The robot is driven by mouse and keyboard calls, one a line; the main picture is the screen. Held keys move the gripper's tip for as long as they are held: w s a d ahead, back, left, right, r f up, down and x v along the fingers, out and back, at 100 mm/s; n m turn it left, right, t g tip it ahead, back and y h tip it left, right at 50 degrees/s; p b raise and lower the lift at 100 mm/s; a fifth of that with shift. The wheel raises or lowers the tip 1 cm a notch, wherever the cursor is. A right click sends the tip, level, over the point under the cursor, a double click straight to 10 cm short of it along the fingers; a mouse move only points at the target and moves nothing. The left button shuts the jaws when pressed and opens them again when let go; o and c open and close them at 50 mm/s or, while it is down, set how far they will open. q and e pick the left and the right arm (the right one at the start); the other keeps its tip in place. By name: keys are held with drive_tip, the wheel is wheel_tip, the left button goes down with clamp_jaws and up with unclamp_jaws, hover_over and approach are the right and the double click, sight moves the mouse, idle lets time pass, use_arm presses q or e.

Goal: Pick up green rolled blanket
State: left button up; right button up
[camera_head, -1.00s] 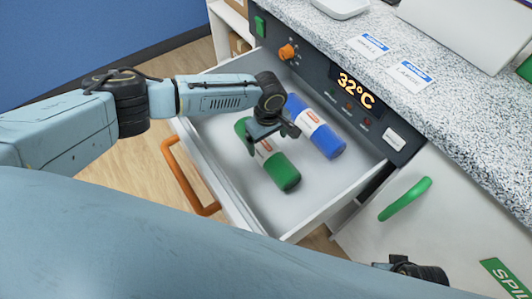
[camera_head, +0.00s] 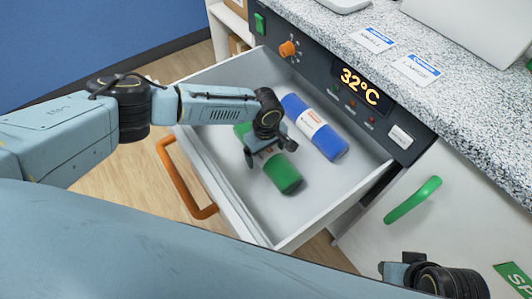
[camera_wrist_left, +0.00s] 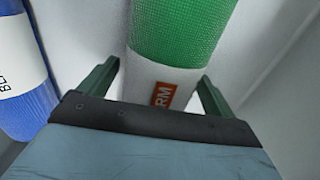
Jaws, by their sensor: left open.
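The green rolled blanket (camera_head: 284,174) lies in the open drawer (camera_head: 232,207), with a white label band around its middle. My left gripper (camera_head: 270,158) is open above the label band, its fingers reaching down on either side of the roll. In the left wrist view the green roll (camera_wrist_left: 180,35) runs between the two open fingers (camera_wrist_left: 155,90), with gaps on both sides. Part of the green roll is hidden under my gripper and arm. My right gripper (camera_head: 400,268) shows only partly at the bottom right, apart from the drawer.
A blue rolled blanket (camera_head: 316,128) lies beside the green one, towards the cabinet; it also shows in the wrist view (camera_wrist_left: 22,105). The drawer has an orange handle (camera_head: 180,180). A panel reads 32°C (camera_head: 360,85). A green handle (camera_head: 413,200) sits on the neighbouring front.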

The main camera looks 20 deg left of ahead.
use_arm(q)
drive_tip(key=c, duration=1.3)
drive_tip(key=shift+c, duration=0.4)
drive_tip(key=shift+r, duration=0.25)
